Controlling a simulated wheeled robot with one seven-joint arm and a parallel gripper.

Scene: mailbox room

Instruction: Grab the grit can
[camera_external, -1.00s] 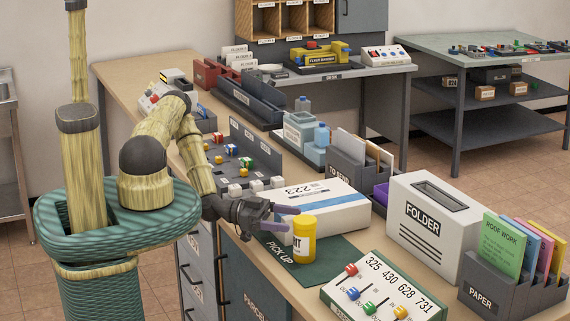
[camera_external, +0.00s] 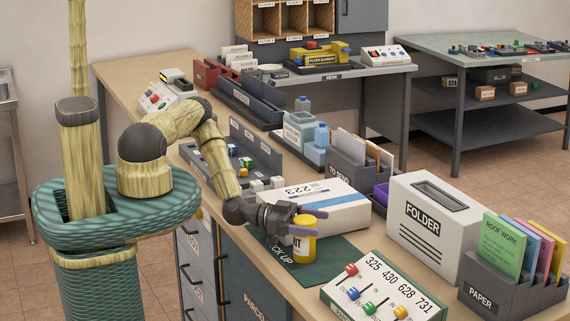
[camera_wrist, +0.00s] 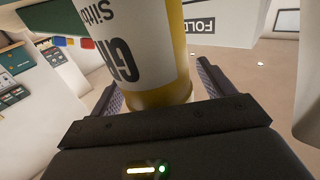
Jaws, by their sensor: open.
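The grit can (camera_external: 305,241) is yellow with a white label and stands upright on the dark green "PICK UP" mat (camera_external: 333,259). My gripper (camera_external: 297,227) is level with the can, with its fingers reaching to either side of it. In the wrist view the can (camera_wrist: 150,55) fills the middle, its label partly reading "GR". One finger shows on each side of the can, and my gripper (camera_wrist: 158,88) is open around it. A small gap shows beside the right finger; whether the left finger touches the can is hard to tell.
A white parcel box (camera_external: 325,207) lies right behind the can. A number board with coloured sliders (camera_external: 385,290) is to the front right. The white folder box (camera_external: 432,225) and grey paper holder (camera_external: 508,290) stand farther right. The mat around the can is mostly bare.

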